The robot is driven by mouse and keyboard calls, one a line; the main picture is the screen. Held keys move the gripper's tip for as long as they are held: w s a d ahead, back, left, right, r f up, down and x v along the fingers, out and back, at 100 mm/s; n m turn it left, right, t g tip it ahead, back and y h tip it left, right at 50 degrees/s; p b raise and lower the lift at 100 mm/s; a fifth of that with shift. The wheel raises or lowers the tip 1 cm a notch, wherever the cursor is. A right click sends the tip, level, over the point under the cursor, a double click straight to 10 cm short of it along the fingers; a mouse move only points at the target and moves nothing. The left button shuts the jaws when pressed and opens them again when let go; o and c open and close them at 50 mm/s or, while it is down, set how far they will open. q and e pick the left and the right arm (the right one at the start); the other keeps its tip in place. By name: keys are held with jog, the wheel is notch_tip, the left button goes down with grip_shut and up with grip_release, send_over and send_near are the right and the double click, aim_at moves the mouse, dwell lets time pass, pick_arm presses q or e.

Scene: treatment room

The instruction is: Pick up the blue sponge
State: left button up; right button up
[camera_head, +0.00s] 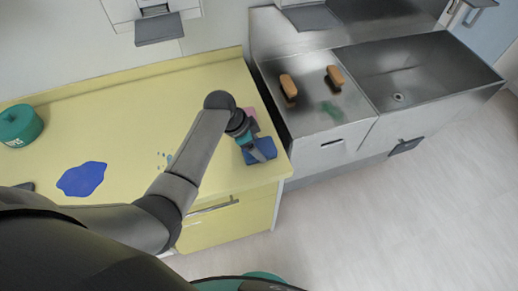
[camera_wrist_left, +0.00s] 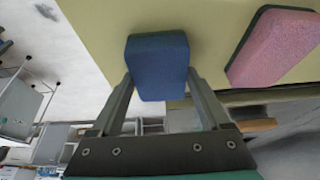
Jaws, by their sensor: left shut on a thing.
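The blue sponge (camera_head: 263,150) is at the right end of the yellow counter in the head view, near its front corner. In the left wrist view the blue sponge (camera_wrist_left: 158,64) sits between the two fingers. My left gripper (camera_head: 257,152) is shut on it; in the left wrist view the gripper (camera_wrist_left: 160,88) has a finger against each side of the sponge. The head view does not show clearly whether the sponge touches the counter. My right gripper is not in view.
A pink sponge (camera_wrist_left: 275,46) lies beside the blue one; it shows partly in the head view (camera_head: 250,114). The yellow counter (camera_head: 110,120) holds a blue spill (camera_head: 82,179) and a teal container (camera_head: 19,126). A metal sink unit (camera_head: 318,128) with two brown brushes stands right.

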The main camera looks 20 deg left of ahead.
pick_arm(q)
jog(key=c, duration=0.5)
jog(key=shift+o, duration=0.2)
jog(key=shift+r, duration=0.1)
